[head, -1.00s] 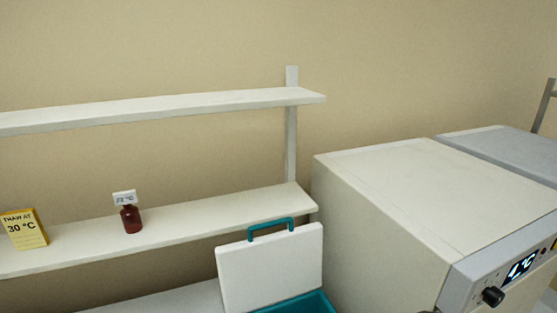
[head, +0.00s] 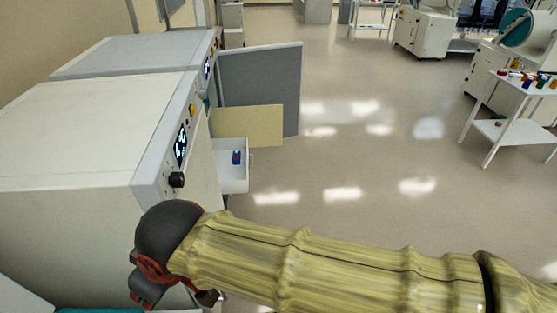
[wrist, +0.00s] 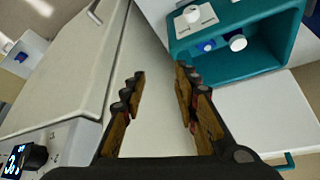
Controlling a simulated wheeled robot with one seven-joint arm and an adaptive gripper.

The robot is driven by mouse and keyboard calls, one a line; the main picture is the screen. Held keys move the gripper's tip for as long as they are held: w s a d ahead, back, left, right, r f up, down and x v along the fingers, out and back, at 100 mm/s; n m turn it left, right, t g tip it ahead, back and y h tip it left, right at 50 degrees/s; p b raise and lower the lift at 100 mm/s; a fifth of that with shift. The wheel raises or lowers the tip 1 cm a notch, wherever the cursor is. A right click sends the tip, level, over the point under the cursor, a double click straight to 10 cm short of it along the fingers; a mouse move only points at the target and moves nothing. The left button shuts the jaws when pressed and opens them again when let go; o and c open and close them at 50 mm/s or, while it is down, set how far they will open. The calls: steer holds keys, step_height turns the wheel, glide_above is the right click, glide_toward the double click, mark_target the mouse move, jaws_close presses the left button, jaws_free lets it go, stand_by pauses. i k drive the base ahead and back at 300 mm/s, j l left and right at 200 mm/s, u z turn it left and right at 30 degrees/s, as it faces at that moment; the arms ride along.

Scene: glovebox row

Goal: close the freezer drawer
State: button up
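The freezer drawer (head: 234,182) is a white open drawer, pulled out from the front of a white cabinet beneath a beige inner door panel (head: 250,127). A small blue and red item (head: 237,157) lies in it. A grey door (head: 258,88) stands swung open behind it. In the wrist view, a white drawer with a blue item (wrist: 22,56) shows at the upper left, seemingly the same one. My gripper (wrist: 160,80) is open and empty, above the side of the cabinet, apart from the drawer. In the head view its fingers are mostly hidden.
The near white cabinet (head: 80,140) with a dial and display stands at left. A teal cool box (wrist: 268,62) holding white and blue items is at the wrist view's upper right. Open floor (head: 340,150) lies right of the drawer; a white side table (head: 515,110) stands farther right.

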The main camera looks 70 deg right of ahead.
mark_target(233, 179)
steer(key=l+z, duration=0.7)
steer(key=l, duration=0.2)
steer(key=l+z, duration=0.3)
steer(key=l, duration=0.75)
steer(key=i+l+z, duration=0.1)
steer(key=l, duration=0.5)
steer(key=i+z, duration=0.35)
steer(key=i, duration=0.75)
